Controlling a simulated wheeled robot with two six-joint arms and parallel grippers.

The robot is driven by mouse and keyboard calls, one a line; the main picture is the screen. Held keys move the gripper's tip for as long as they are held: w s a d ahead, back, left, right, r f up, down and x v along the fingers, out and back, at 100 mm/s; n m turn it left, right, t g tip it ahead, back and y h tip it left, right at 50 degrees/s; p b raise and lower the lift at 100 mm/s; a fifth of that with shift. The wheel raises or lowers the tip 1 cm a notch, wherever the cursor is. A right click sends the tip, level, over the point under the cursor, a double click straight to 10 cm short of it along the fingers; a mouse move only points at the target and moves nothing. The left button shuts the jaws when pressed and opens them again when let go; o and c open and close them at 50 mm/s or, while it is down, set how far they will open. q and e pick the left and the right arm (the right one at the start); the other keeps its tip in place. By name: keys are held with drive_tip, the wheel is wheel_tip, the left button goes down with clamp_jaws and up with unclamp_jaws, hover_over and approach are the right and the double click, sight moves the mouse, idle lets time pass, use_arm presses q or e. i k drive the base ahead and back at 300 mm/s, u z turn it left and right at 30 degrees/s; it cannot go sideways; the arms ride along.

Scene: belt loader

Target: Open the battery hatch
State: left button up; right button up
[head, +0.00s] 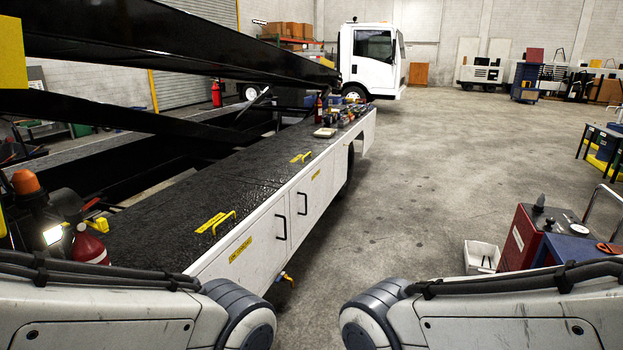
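The belt loader's white side panel (265,228) and black textured top deck (190,190) run away from me at the left. A yellow handle (224,222) stands on the near part of the deck beside a yellow label, and another yellow handle (301,157) is farther along. The side has doors with black upright handles (281,227) and yellow labels (240,250), too small to read. I cannot tell which panel is the battery hatch; all seem closed. My two arms show at the bottom, apart from the loader's handles. Neither gripper is in view.
Black beams (170,50) hang over the deck. A fire extinguisher (88,246) and orange beacon (26,182) are at the near left. A red and blue cart (535,235) and white bin (481,257) stand at right. The concrete floor (430,180) between is clear.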

sight(279, 162)
drive_tip(key=z, duration=0.5)
drive_tip(key=i, duration=3.9)
drive_tip(key=u, duration=0.65)
drive_tip(key=i, duration=0.95)
drive_tip(key=u, duration=0.2)
